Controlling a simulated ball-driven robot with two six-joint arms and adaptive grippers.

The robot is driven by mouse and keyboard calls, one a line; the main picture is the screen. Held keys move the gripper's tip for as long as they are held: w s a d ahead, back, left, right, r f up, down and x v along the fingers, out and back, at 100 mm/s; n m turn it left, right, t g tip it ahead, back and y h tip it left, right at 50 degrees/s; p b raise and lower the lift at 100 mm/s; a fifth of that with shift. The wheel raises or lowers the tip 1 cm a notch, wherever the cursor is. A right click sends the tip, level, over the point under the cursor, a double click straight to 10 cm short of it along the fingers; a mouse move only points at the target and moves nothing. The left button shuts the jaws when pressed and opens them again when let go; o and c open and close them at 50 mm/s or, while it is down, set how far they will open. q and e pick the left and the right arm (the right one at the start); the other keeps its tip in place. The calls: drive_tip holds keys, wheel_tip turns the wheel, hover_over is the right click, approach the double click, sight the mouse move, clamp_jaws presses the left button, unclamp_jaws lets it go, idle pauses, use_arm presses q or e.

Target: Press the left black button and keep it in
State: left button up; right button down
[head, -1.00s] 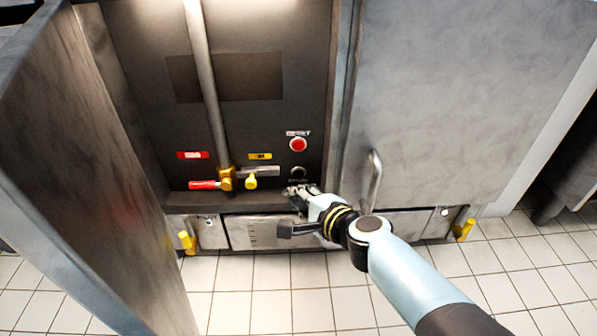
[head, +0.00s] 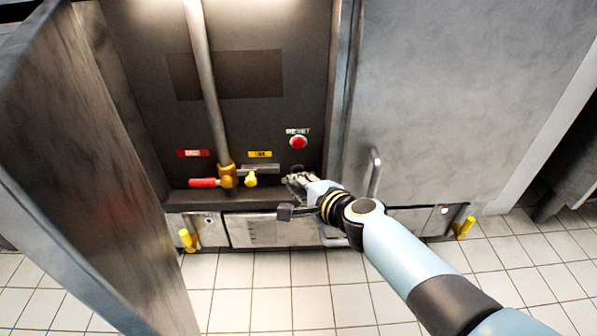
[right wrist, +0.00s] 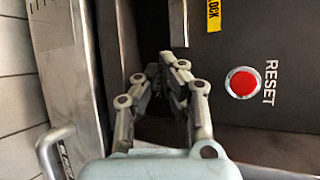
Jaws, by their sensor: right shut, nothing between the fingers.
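A dark round button (head: 298,169) sits on the black panel below the red RESET button (head: 297,142). Only its upper part shows in the head view, just above my right gripper (head: 290,181). In the right wrist view the fingers of my right gripper (right wrist: 171,62) are shut with nothing between them. They point at the panel and hide the dark button, so I cannot tell whether they touch it. A few pale letters show between the fingers. The RESET button (right wrist: 243,83) shows to the right of them. My left gripper is not in view.
Left of my gripper are a brass valve (head: 228,176) with a red handle (head: 203,183) and a yellow lever (head: 251,179). A ledge (head: 215,198) runs below the panel. A metal door handle (head: 375,172) stands to the right, close to my right arm. An open door (head: 90,150) fills the left.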

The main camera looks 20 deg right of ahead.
drive_tip(key=shift+w, duration=0.1)
idle(0.7)
drive_tip(key=shift+w+d, duration=0.1)
drive_tip(key=shift+w, duration=0.2)
drive_tip(key=shift+w+d, duration=0.15)
drive_tip(key=shift+w, duration=0.35)
idle(0.7)
drive_tip(key=shift+w+d+r, duration=0.15)
drive_tip(key=shift+w+r, duration=0.05)
drive_tip(key=shift+r, duration=0.05)
idle(1.1)
drive_tip(key=shift+s+f, duration=0.1)
drive_tip(key=shift+s, duration=0.95)
drive_tip(key=shift+a, duration=0.25)
